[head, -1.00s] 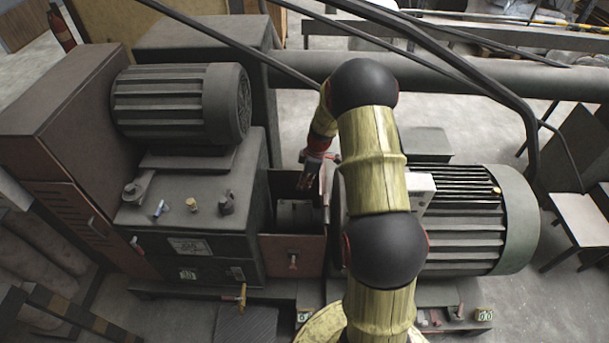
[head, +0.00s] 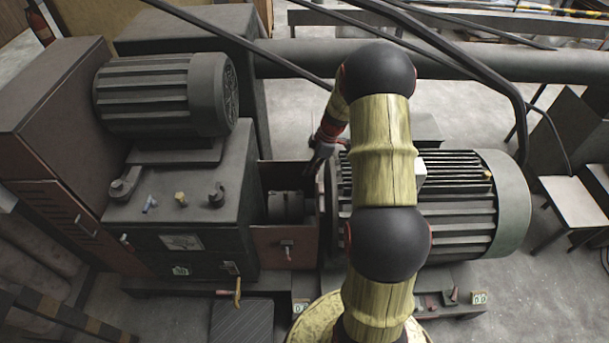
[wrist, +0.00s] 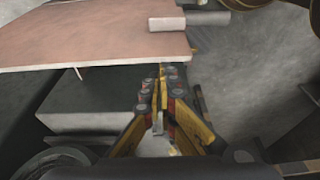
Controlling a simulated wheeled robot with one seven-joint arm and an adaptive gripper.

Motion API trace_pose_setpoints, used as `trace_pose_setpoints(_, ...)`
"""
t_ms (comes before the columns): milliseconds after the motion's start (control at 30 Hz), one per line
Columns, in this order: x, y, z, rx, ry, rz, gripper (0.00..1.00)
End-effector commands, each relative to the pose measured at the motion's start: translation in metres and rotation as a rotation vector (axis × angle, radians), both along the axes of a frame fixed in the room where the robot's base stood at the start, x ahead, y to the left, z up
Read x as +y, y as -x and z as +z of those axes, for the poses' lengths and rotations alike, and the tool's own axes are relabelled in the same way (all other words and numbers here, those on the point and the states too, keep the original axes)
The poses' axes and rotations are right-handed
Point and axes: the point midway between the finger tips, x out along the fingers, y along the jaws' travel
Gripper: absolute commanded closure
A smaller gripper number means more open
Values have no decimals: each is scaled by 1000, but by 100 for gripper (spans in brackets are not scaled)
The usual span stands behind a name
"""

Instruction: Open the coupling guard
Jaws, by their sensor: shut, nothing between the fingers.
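The coupling guard (head: 276,243) is a reddish-brown box between the gearbox and the motor. Its front panel has a small handle (head: 288,253). Its top is uncovered and the dark round coupling (head: 286,206) shows inside. A thin upright edge stands at its right side; I cannot tell if it is the lid. My gripper (head: 314,168) is at the guard's back right, partly behind my arm. In the wrist view, my gripper (wrist: 161,85) is shut and empty, below a reddish-brown panel (wrist: 95,38) with a grey cylindrical piece (wrist: 175,23). I cannot tell whether they touch.
The gearbox (head: 185,220) with small fittings on top stands to the left, and the large finned motor (head: 465,210) to the right. A dark sloping rail (head: 475,60) and a thick pipe (head: 450,65) cross behind. Open floor (head: 290,130) shows behind the guard.

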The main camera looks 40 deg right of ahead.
Motion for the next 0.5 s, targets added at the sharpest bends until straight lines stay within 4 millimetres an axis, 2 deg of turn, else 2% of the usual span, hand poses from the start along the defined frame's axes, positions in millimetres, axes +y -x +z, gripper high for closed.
trace_pose_setpoints(33,-7,4,-6,-12,-12,-6,100)
trace_pose_setpoints(500,-55,42,-2,-82,-101,-1,100)
